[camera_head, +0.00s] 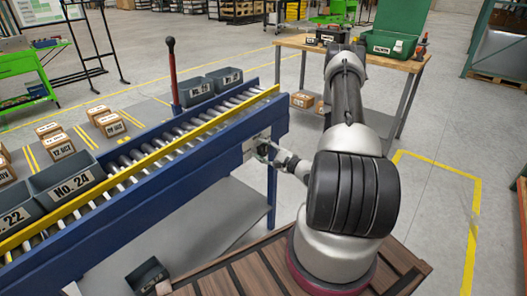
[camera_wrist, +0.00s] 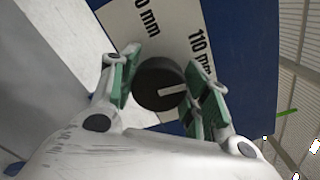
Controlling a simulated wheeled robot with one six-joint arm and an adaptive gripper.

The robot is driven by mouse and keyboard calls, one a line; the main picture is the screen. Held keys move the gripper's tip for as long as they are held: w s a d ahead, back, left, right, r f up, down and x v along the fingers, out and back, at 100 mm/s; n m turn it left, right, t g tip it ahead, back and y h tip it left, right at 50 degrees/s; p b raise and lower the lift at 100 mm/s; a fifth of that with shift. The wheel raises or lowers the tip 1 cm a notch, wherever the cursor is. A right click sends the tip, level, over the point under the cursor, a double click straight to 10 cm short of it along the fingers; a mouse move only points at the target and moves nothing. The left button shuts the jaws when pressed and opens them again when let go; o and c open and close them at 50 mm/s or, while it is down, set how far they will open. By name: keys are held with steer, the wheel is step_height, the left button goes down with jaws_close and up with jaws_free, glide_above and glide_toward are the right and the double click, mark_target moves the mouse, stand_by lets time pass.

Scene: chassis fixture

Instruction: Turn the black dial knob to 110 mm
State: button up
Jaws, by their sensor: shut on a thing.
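The black dial knob (camera_wrist: 158,86) sits on a white plate (camera_wrist: 175,25) with black lettering, in the middle of the wrist view. A white pointer line on the knob points to the right, slightly upward in the picture. The label "110 mm" (camera_wrist: 203,52) is at the upper right of the knob, and a partly cut-off "0 mm" label (camera_wrist: 147,17) is above it. My gripper (camera_wrist: 165,88) is shut on the knob, its green-padded fingers on either side. In the head view my gripper (camera_head: 264,150) is at the plate on the blue conveyor's end; the knob is hidden there.
The blue roller conveyor (camera_head: 190,160) with a yellow rail carries grey bins (camera_head: 70,175). A wooden table (camera_head: 390,58) with a green case (camera_head: 402,25) stands behind my arm. Floor to the right is clear.

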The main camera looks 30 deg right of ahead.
steer(key=shift+n, duration=0.6)
steer(key=o, duration=1)
steer(key=v, duration=1.2)
